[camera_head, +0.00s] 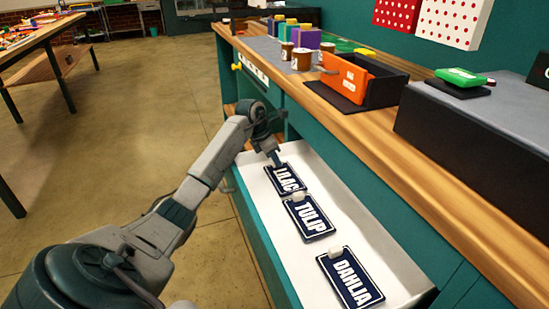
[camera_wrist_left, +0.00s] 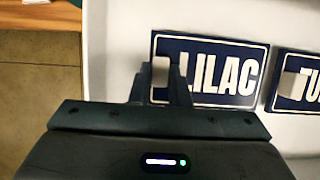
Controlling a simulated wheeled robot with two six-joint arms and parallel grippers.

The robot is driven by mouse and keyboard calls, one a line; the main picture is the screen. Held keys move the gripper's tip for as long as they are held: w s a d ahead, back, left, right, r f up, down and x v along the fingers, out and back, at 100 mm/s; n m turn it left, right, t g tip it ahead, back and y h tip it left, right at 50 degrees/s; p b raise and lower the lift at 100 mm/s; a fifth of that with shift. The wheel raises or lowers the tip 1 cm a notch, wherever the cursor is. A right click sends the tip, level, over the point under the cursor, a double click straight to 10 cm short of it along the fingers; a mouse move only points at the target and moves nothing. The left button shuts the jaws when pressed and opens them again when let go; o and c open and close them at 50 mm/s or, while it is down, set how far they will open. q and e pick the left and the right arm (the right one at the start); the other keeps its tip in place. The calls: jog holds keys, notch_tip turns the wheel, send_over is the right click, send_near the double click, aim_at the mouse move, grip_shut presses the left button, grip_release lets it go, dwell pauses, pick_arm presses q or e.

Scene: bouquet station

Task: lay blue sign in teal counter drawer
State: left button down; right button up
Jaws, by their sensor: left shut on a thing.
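The teal counter drawer (camera_head: 350,215) is pulled open, with a white inside. Three dark blue signs with white borders lie in it: LILAC (camera_head: 289,182) at the far end, TULIP (camera_head: 311,218) in the middle, DAHLIA (camera_head: 353,282) nearest. My left gripper (camera_head: 275,161) is down at the far end of the drawer, shut on the pale grip block of the LILAC sign, which also shows in the left wrist view (camera_wrist_left: 230,75). LILAC looks flat, close beside TULIP; I cannot tell whether it touches the drawer floor. My right gripper is not in view.
The wooden counter (camera_head: 385,130) runs above the drawer. It carries an orange-fronted black box (camera_head: 345,78), small jars (camera_head: 302,60), coloured blocks and a dark grey case (camera_head: 480,130). A wooden table (camera_head: 35,42) stands at left; the floor between is clear.

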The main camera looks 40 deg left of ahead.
pick_arm(q)
jog(key=c, duration=1.4)
grip_release()
jog(key=shift+r, duration=0.15)
